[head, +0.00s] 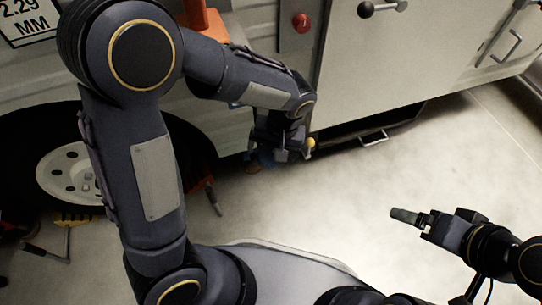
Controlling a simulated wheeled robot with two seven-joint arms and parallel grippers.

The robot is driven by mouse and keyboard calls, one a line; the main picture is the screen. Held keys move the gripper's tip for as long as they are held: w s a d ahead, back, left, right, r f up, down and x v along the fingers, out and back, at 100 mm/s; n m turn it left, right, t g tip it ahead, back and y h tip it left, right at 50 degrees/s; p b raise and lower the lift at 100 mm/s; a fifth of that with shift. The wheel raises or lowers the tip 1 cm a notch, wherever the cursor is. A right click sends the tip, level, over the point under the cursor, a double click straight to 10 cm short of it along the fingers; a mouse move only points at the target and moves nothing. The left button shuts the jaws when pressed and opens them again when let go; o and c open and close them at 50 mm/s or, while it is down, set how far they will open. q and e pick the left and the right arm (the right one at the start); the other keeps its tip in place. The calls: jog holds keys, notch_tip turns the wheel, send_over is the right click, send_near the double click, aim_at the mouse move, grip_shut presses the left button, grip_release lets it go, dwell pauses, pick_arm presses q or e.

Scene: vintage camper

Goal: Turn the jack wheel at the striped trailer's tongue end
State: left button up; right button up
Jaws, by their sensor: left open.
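The pale side of a vehicle or trailer (395,70) fills the top of the head view; I see no stripes on this part. I cannot make out a jack wheel or a tongue. My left gripper (284,152) is open and points down close to the lower edge of the body. A small yellow knob (310,145) shows right beside it, and a blurred blue thing shows just below; what they belong to is unclear. My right gripper (406,216) is over bare floor at the right, apart from everything; its jaw opening is not clear.
A road wheel with a white hub (58,177) is at the left, partly behind my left arm. A red knob (303,22) and a black handle (367,9) stick out of the body. A step with a metal loop (374,138) sits low. The floor (340,205) in the middle is clear.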

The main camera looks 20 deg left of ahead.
pick_arm(q)
jog(key=shift+a+f, duration=0.15)
jog(key=shift+f, duration=0.7)
jog(key=c, duration=1)
jog(key=shift+r, duration=0.1)
